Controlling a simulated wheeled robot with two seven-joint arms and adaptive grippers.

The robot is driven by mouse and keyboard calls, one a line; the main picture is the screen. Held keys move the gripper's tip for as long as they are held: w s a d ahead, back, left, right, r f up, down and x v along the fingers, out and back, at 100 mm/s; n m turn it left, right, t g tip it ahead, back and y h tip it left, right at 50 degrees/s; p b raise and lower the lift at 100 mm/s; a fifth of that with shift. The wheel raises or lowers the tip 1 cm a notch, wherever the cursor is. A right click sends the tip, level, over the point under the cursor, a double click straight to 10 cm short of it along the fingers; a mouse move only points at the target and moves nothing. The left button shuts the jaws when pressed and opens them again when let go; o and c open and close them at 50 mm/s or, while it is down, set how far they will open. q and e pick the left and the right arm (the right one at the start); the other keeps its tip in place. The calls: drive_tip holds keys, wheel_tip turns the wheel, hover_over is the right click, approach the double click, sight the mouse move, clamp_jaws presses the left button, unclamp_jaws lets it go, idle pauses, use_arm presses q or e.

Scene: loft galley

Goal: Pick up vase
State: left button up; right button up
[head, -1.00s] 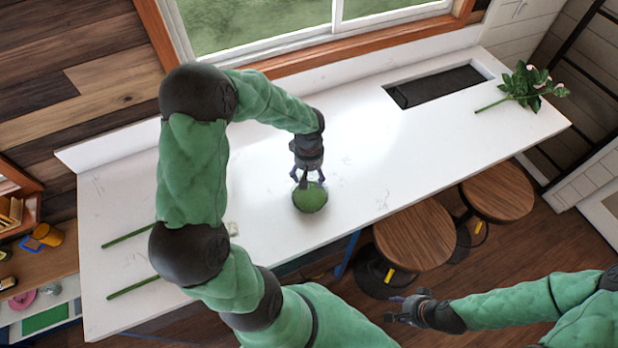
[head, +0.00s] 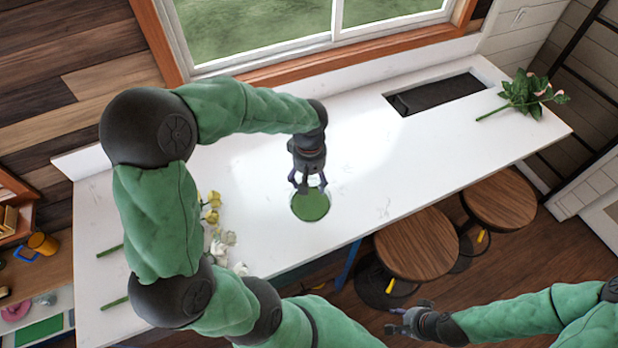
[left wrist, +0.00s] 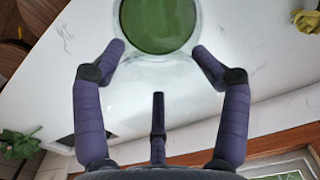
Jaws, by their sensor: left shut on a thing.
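The vase (head: 310,206) is a round clear glass with green inside, seen from above near the counter's front edge. My left gripper (head: 308,186) comes down over its far side and is shut on its rim. In the left wrist view the vase (left wrist: 160,24) shows at the top, partly cut off, with two fingertips against its rim and a third finger nearer the camera. I cannot tell whether its base touches the counter. My right gripper (head: 408,318) is low at the right, away from the counter, empty with fingers apart.
The white counter (head: 400,150) is mostly clear around the vase. Yellow and white flowers (head: 222,238) lie left of it, partly behind my left arm. A leafy pink flower stem (head: 525,95) lies at the far right. A dark recess (head: 435,92) and two stools (head: 415,243) are nearby.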

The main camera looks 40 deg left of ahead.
use_arm(q)
drive_tip(key=s+d+r+b, duration=0.2)
drive_tip(key=s+d+r, duration=0.3)
drive_tip(key=s+d, duration=0.1)
drive_tip(key=shift+s+d+r, duration=0.3)
drive_tip(key=shift+s+r, duration=0.05)
drive_tip(key=shift+s, duration=0.55)
idle(0.3)
drive_tip(key=shift+d, duration=0.1)
idle(0.4)
